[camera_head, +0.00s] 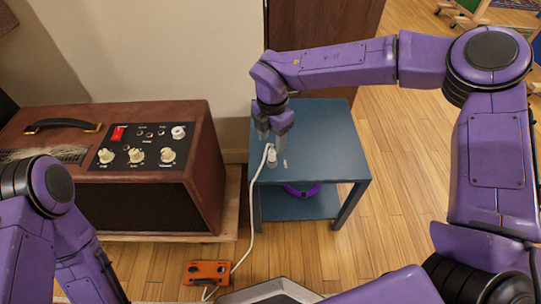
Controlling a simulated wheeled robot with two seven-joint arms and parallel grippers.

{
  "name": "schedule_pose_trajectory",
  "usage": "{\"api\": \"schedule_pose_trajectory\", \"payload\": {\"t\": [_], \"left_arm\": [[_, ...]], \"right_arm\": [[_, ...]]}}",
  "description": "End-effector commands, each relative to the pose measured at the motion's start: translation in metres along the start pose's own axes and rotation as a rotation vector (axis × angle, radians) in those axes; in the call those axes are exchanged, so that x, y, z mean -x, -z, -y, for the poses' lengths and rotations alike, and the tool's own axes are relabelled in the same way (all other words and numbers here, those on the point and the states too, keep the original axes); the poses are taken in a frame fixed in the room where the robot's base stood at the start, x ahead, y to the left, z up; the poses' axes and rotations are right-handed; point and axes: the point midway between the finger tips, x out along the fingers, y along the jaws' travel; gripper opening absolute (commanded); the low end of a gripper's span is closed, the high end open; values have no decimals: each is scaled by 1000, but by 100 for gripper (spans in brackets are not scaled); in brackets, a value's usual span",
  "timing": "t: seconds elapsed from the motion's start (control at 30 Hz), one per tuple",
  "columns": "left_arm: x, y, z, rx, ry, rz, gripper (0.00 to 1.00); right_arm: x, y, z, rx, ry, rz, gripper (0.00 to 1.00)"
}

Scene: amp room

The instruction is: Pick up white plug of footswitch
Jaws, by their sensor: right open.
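The white plug (271,157) stands on the blue-grey side table (325,150), near its left edge. A white cable (249,215) runs from it over the table edge down to the orange footswitch (207,272) on the floor. My right gripper (272,139) points down, open, just above and at the plug. I cannot tell whether its fingers touch the plug. My left arm shows at the lower left, but its gripper is not in view.
A brown amplifier (150,165) with white knobs and a red switch stands on a wooden platform left of the table. A purple ring-shaped object (302,190) lies on the table's lower shelf. The right part of the tabletop is clear.

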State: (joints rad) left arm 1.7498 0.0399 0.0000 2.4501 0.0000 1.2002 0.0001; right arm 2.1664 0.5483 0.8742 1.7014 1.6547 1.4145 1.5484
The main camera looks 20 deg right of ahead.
Motion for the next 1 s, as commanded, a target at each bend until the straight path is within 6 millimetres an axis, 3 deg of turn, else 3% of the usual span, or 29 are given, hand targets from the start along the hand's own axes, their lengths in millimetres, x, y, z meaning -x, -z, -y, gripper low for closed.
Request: {"api": "schedule_pose_trajectory", "payload": {"t": [0.33,0.57,0.6,0.73,0.77,1.0], "left_arm": [[-25,-12,-2,2,-1,3,49],[-23,-12,-2,2,-1,4,49],[-23,-12,-2,2,-1,4,49],[-23,-12,-2,2,-1,4,49],[-23,-12,-2,2,-1,4,49],[-23,-12,-2,2,-1,4,49]], "right_arm": [[-57,5,3,6,1,1,53],[-60,5,2,8,-1,1,53],[-59,5,2,8,0,1,47],[-59,5,2,8,0,1,4],[-59,5,2,8,0,1,0],[-59,5,2,8,0,1,0]]}}
